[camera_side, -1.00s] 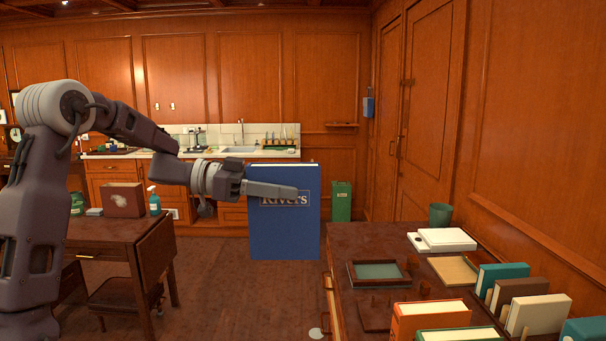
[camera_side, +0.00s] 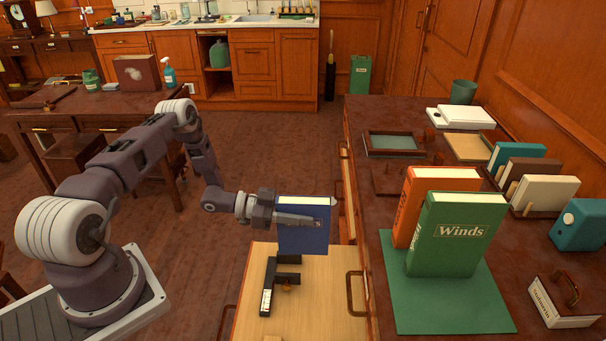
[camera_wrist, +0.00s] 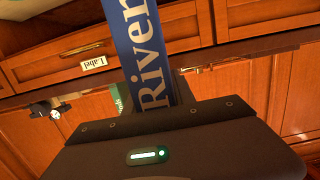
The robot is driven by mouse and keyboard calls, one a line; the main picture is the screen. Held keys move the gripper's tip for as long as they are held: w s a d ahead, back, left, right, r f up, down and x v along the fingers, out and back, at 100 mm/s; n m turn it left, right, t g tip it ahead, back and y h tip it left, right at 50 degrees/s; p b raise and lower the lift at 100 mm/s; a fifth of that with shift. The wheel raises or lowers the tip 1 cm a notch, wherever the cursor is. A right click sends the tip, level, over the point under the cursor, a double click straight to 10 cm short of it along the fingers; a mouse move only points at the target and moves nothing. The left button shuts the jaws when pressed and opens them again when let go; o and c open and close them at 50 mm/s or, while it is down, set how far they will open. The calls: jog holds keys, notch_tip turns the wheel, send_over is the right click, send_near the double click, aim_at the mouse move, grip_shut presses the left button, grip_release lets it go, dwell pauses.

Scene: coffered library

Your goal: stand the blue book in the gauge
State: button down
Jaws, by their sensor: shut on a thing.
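The blue book (camera_side: 302,240), with pale page edges on top, hangs upright from my gripper (camera_side: 295,218) in the side view. My gripper is shut on its upper part. In the wrist view the book's blue face (camera_wrist: 158,60) shows the letters "River" beyond the dark gripper body. A black angled piece with a pale marked strip (camera_side: 269,285), seemingly the gauge, lies on a light wooden pull-out board (camera_side: 325,300). The book is above and behind it in the picture. I cannot tell whether the book's lower edge touches the board.
Right of the board is a dark desk (camera_side: 375,215). A green book (camera_side: 458,235) and an orange book (camera_side: 412,200) stand on its green mat (camera_side: 450,310). Several other books stand at the right. Trays (camera_side: 393,143) lie farther back.

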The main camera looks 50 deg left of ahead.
aim_at(303, 228)
jog(key=shift+f, duration=0.7)
jog(key=shift+f, duration=5.05)
jog(key=c, duration=1)
grip_release()
jog(key=shift+o, duration=0.2)
jog(key=shift+r, duration=3)
